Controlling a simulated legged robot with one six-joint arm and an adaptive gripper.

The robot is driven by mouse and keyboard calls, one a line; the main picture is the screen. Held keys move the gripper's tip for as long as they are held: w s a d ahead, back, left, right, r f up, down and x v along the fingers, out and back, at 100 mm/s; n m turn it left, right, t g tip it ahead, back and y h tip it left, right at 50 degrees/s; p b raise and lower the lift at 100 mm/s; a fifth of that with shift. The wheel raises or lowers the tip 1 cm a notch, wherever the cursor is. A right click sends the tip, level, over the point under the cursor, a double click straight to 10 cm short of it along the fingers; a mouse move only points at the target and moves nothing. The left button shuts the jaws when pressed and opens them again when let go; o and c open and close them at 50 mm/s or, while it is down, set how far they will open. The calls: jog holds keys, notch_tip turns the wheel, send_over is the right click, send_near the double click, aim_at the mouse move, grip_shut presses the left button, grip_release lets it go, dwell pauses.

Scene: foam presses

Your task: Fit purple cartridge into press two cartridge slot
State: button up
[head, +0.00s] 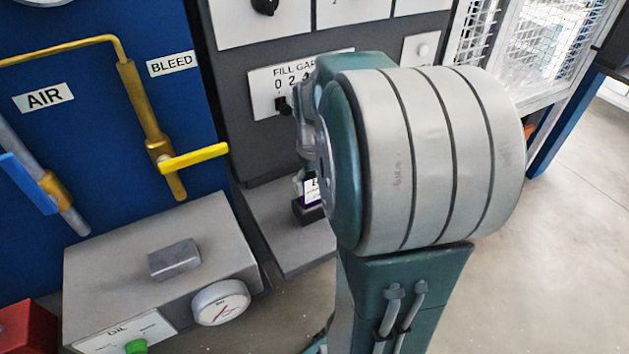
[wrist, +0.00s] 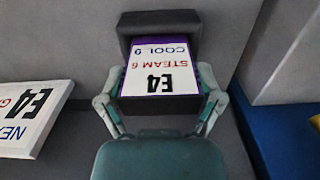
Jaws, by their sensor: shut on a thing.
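The purple cartridge (wrist: 160,68) has a white label reading E4, STEAM 6 and COOL 9, upside down in the wrist view. My gripper (wrist: 160,88) is shut on it, with one finger at each side. A black slot block (wrist: 158,20) shows behind and in front of the cartridge. In the head view the cartridge (head: 314,190) stands at the black block (head: 307,211) on a grey ledge, partly hidden by my arm. The cartridge appears lined up within the block, but I cannot tell how deep it sits.
A white card (wrist: 30,118) reading NEXT E4 lies left in the wrist view. In the head view, a blue panel (head: 100,180) with a yellow valve handle (head: 194,158) and a grey oil box (head: 165,285) stand left. A mesh guard (head: 535,45) is at right, with open floor below.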

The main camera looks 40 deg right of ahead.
jog(key=shift+f, duration=0.1)
jog(key=o, duration=1)
notch_tip(320, 180, up, 12)
jog(key=shift+a+r, duration=0.1)
jog(key=s+a+f+n+t, duration=0.1)
jog(key=s+a+t, duration=0.1)
jog(key=a, duration=0.4)
jog(key=s+a+f+n+t, duration=0.1)
jog(key=s+a, duration=0.2)
jog(key=a, duration=0.4)
jog(key=s+a+f+t, duration=0.1)
jog(key=s+a+t, duration=0.1)
jog(key=a, duration=0.5)
jog(key=shift+s+f+n+t, duration=0.3)
jog(key=shift+s+n, duration=0.1)
jog(key=shift+s, duration=0.3)
jog(key=shift+a, duration=0.1)
